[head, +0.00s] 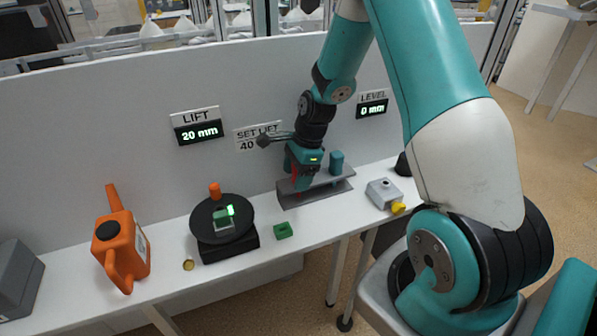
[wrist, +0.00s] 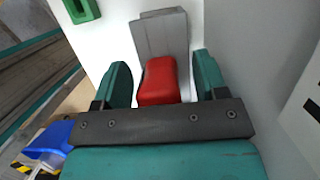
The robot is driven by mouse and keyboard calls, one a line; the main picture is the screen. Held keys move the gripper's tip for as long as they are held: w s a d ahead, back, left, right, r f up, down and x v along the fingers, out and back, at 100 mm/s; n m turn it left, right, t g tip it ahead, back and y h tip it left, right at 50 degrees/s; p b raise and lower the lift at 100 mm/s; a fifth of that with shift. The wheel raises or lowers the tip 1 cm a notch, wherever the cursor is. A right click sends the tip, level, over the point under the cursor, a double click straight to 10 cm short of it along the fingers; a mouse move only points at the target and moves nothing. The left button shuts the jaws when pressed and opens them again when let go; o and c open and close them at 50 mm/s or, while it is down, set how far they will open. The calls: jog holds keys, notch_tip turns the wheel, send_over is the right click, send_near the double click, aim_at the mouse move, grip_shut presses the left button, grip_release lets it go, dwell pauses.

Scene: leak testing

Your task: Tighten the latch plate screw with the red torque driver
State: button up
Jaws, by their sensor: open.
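The red torque driver (head: 295,178) stands in a grey rack (head: 290,199), mostly hidden by my gripper in the head view. In the wrist view its red handle (wrist: 158,82) lies between the two teal fingers of my gripper (wrist: 162,66). The fingers are open, one on each side of the handle, with visible gaps. In the head view my gripper (head: 301,172) is over the left part of the rack, pointing down. I cannot make out the latch plate or its screw.
A teal driver (head: 336,162) stands in the rack's right part. A black round stand (head: 222,231) holds a small lit device. A green block (head: 283,230), an orange can (head: 122,250) and a grey box with a yellow knob (head: 383,194) share the bench. A wall rises behind.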

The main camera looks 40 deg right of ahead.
jog(key=c, duration=1)
jog(key=shift+c, duration=0.2)
jog(key=shift+r, duration=0.1)
